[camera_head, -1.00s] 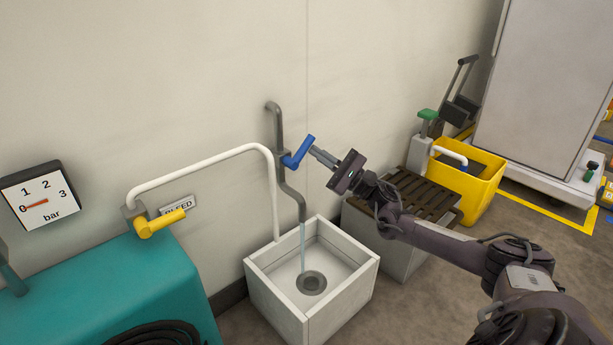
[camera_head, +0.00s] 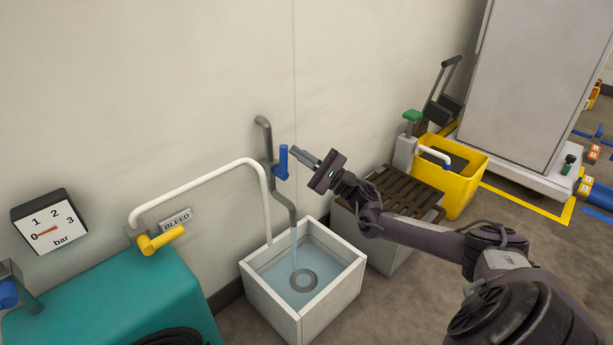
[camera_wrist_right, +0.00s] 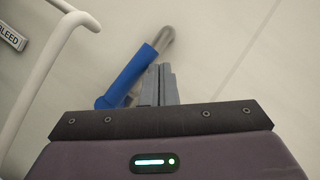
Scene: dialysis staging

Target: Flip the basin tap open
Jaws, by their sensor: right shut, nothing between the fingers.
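The basin tap has a blue lever (camera_head: 283,162) on a grey pipe (camera_head: 265,135) on the wall; the lever stands about upright. Water runs from the spout into the white basin (camera_head: 331,290), where water covers the floor around the drain. My right gripper (camera_head: 294,151) is shut and empty, its fingertips just right of the lever's upper end. The right wrist view shows the lever (camera_wrist_right: 128,80) just left of the closed fingers (camera_wrist_right: 160,72); I cannot tell whether they touch. My left gripper is out of view.
A white pipe (camera_head: 200,182) arches left of the tap to a yellow lever (camera_head: 161,240) by the BLEED sign. A teal machine (camera_head: 120,305) and a gauge (camera_head: 48,228) are at left. A slatted bench (camera_head: 405,192) and yellow bin (camera_head: 462,185) stand right of the basin.

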